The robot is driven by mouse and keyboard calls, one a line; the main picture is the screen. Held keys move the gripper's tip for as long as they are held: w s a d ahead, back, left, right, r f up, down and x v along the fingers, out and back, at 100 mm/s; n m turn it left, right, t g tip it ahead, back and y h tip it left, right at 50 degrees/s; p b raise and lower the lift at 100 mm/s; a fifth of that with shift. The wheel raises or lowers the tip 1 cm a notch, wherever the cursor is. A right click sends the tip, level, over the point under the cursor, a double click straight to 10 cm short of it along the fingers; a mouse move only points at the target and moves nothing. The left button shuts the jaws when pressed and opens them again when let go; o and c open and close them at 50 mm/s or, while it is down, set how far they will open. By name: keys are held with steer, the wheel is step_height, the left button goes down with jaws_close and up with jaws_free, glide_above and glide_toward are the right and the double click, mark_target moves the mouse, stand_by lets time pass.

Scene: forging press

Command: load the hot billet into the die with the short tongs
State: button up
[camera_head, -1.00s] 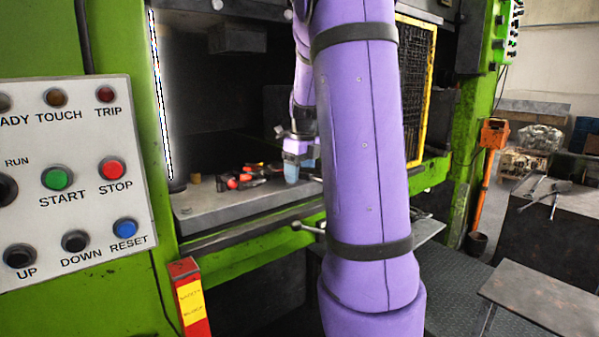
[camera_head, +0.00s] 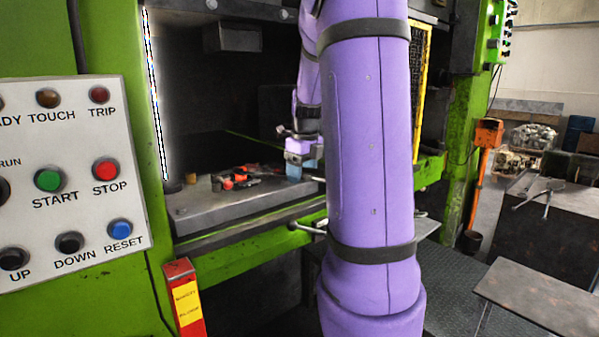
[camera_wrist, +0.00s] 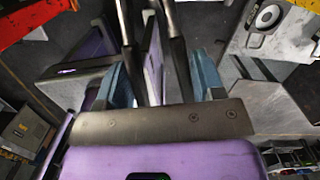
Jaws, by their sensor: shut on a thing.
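My gripper (camera_head: 303,170) is inside the press opening, above the right part of the grey lower bed (camera_head: 205,208). In the wrist view its blue fingers (camera_wrist: 160,88) are shut on the dark handles of tongs (camera_wrist: 176,50), which run up out of the picture. The tongs' tips are not visible there. Small orange-red and black pieces (camera_head: 237,181) lie on the bed left of my gripper, apart from it. I cannot tell whether one is the hot billet. The die cannot be made out clearly, and my arm hides the bed's right side.
A green press frame (camera_head: 160,120) and the button panel (camera_head: 75,185) stand at left, with a red post (camera_head: 186,300) below. A small tan cylinder (camera_head: 190,178) sits at the bed's back left. Other tongs (camera_head: 545,197) lie on a dark bench (camera_head: 560,235) at right.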

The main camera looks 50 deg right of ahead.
mark_target(312, 172)
steer(key=shift+s+r, duration=0.1)
steer(key=shift+s, duration=0.85)
steer(key=shift+s+r, duration=0.15)
steer(key=shift+s, duration=0.65)
steer(key=shift+c, duration=0.4)
jaws_close()
steer(key=s+r, duration=0.2)
steer(key=s, duration=1.5)
